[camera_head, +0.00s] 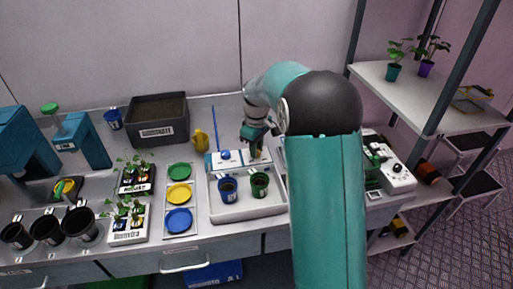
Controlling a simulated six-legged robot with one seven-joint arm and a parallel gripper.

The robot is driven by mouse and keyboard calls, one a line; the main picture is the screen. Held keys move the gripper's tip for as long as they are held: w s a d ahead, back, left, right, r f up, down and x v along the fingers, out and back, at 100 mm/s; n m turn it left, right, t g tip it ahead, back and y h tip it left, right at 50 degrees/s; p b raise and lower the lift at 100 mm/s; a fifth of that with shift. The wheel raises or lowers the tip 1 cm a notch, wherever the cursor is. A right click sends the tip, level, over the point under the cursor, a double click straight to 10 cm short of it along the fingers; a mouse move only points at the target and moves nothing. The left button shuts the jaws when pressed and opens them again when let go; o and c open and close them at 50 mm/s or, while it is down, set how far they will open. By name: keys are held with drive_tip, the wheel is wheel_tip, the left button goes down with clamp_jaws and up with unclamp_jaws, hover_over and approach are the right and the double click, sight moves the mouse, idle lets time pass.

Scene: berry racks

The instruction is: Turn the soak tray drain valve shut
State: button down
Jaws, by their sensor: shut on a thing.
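The soak tray (248,212) is a pale shallow tray on the bench, holding a blue pot (228,196) and a green pot (260,190). A white panel (239,166) stands along its back edge, with a round blue knob (225,155) on its left part. My gripper (257,151) reaches down to the right part of this panel, shut on the drain valve handle there. The handle is mostly hidden by the fingers, so its angle cannot be told. My teal arm covers the area right of the tray.
Left of the tray are a white strip with green, yellow and blue discs (179,193), a yellow watering can (201,139) and a dark planter box (158,119). Black pots (47,229) stand at the front left. A white device (393,173) and shelf rack (399,90) are at right.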

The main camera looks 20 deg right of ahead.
drive_tip(key=shift+m, duration=0.4)
drive_tip(key=m, duration=0.3)
drive_tip(key=shift+m, duration=0.3)
drive_tip(key=m, duration=0.4)
drive_tip(key=shift+m, duration=0.3)
drive_tip(key=m, duration=0.4)
drive_tip(key=shift+r+m, duration=0.1)
drive_tip(key=shift+m, duration=0.2)
drive_tip(key=m, duration=0.4)
drive_tip(key=c, duration=1.3)
unclamp_jaws()
drive_tip(key=shift+o, duration=0.2)
